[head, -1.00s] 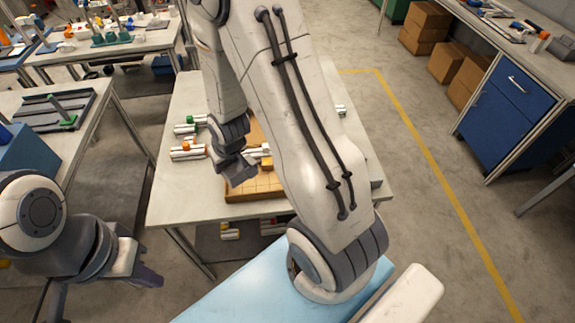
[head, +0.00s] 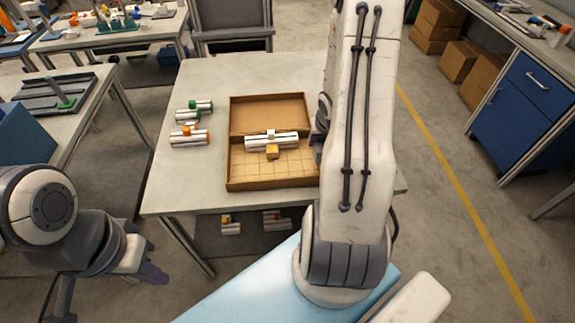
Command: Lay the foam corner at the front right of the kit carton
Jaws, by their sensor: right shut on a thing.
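The kit carton (head: 237,183) lies open on the table, its lid folded back at the far side and a grid of compartments in its base. A silver roll-like part with a small white block on top (head: 271,139) lies across its back half. A yellow-orange block (head: 272,152) sits in front of that. My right gripper (head: 321,140) is at the carton's right side, largely behind my own arm. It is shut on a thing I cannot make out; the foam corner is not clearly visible. My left gripper (head: 150,273) is low at the left, away from the table; its jaw gap is unclear.
Silver parts with green caps (head: 194,108) and orange caps (head: 189,136) lie left of the carton on the table (head: 195,75). More parts (head: 231,226) are on a surface below the table. My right arm hides the table's right side. The table's left front is clear.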

